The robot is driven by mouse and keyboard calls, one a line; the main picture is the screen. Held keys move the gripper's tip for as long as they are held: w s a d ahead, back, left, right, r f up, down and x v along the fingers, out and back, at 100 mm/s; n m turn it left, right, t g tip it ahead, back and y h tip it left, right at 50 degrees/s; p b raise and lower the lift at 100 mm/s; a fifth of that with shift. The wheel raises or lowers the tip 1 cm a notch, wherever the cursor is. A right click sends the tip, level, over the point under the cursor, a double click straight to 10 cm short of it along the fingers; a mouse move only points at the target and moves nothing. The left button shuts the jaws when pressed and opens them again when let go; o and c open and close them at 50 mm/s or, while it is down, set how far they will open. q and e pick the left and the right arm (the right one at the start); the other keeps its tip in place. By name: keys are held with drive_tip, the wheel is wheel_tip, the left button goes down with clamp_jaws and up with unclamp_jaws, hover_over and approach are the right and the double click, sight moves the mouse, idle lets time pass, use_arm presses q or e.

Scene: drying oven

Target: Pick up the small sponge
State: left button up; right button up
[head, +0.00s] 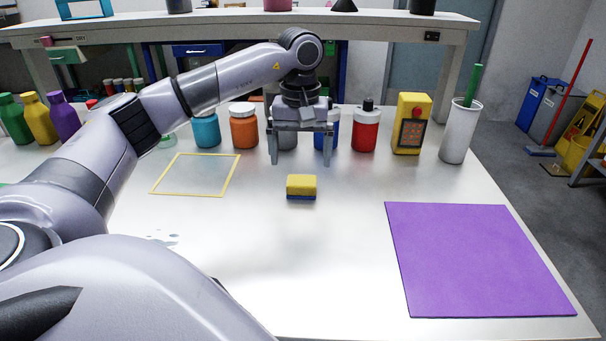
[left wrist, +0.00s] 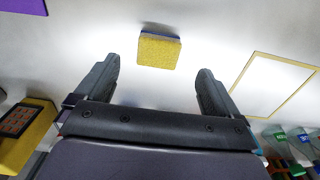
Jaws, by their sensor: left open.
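The small sponge (head: 301,186) is yellow on top with a dark blue underside and lies on the white table near its middle. It also shows in the left wrist view (left wrist: 159,51), just beyond the fingertips and between their lines. My left gripper (head: 302,163) points down, open and empty, above the table and behind the sponge in the head view. Its two spread fingers also show in the left wrist view (left wrist: 158,78). Nothing touches the sponge. My right gripper is in neither view.
A purple mat (head: 478,258) lies at the right. A yellow outlined rectangle (head: 197,174) is at the left. Behind the gripper stand an orange jar (head: 243,130), a red bottle (head: 365,131), a yellow keypad box (head: 409,108) and a white cylinder (head: 459,132). Table around the sponge is clear.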

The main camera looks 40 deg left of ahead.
sight(302, 180)
use_arm(q)
drive_tip(key=shift+w+a+f, duration=0.1)
drive_tip(key=shift+w, duration=0.05)
drive_tip(key=shift+f, duration=0.25)
wheel_tip(302, 180, down, 6)
drive_tip(key=shift+f+b, duration=0.2)
drive_tip(key=shift+b, duration=0.25)
drive_tip(key=c, duration=1)
